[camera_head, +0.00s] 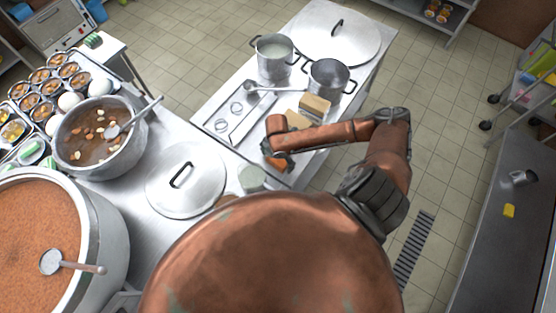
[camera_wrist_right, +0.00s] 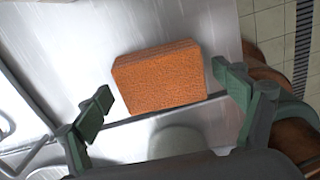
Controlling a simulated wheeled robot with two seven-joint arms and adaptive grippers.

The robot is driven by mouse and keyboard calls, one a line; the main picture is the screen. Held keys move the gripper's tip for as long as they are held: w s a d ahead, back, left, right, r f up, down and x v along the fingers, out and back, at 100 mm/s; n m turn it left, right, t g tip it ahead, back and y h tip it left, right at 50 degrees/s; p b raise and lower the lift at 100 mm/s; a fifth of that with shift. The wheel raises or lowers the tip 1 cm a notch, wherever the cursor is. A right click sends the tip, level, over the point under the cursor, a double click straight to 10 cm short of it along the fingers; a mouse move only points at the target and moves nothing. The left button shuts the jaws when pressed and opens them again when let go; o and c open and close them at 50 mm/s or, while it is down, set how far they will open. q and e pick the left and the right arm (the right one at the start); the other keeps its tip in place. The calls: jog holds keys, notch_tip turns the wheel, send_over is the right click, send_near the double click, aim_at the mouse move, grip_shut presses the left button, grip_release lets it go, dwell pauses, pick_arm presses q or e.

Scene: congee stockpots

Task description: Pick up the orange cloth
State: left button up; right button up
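The orange cloth (camera_wrist_right: 158,78) is a thick folded block lying on a steel surface in the right wrist view. My right gripper (camera_wrist_right: 160,85) is open, with one green finger to each side of the cloth and visible gaps between. In the head view the right gripper (camera_head: 277,161) is low over the near end of the middle steel table, and a bit of the orange cloth (camera_head: 275,164) shows beneath it; my arm hides the rest. My left gripper is in neither view.
Tan blocks (camera_head: 314,106) lie close beyond my right arm. A ladle (camera_head: 262,88), a shallow tray (camera_head: 234,113) and two pots (camera_head: 328,78) stand farther back. A flat lid (camera_head: 186,180) lies on the left counter near a large congee pot (camera_head: 106,245).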

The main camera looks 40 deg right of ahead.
aim_at(277, 159)
jog(key=c, duration=1.2)
notch_tip(277, 159, up, 10)
jog(key=shift+r, duration=0.1)
jog(key=o, duration=0.5)
jog(key=c, duration=0.3)
